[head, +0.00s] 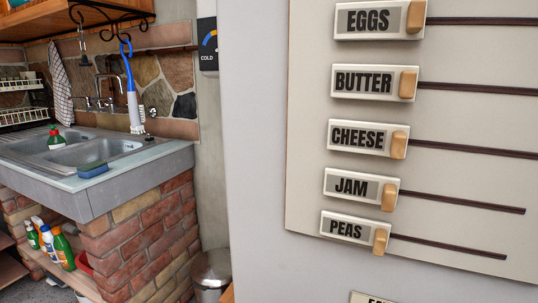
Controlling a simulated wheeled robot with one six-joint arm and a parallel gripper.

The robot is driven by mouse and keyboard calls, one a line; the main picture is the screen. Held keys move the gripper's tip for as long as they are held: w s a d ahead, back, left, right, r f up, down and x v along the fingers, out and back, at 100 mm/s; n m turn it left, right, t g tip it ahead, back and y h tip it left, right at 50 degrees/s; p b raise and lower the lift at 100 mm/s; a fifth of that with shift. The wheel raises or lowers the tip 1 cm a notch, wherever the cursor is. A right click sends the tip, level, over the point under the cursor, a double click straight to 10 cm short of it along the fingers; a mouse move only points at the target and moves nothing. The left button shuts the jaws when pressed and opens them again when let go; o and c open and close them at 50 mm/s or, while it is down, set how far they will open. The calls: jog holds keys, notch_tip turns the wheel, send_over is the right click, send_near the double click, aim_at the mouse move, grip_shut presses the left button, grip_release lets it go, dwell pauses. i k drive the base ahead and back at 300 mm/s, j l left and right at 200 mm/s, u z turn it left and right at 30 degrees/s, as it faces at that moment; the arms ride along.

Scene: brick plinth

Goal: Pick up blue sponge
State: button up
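The blue sponge (93,170) lies on the pale front edge of the sink counter (140,165), at the left of the head view. It has a blue body with a darker top. The counter rests on a brick plinth (140,238). Nothing touches or covers the sponge. My gripper is not in the head view, so its state and its distance from the sponge do not show.
A metal sink (90,150) with a green bottle (55,138) sits behind the sponge. A blue-handled brush (133,95) hangs above the counter. A large white panel with sliding labels (370,82) fills the right. A metal bin (211,268) stands by the plinth.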

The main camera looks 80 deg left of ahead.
aim_at(89, 170)
jog(key=u, duration=3.45)
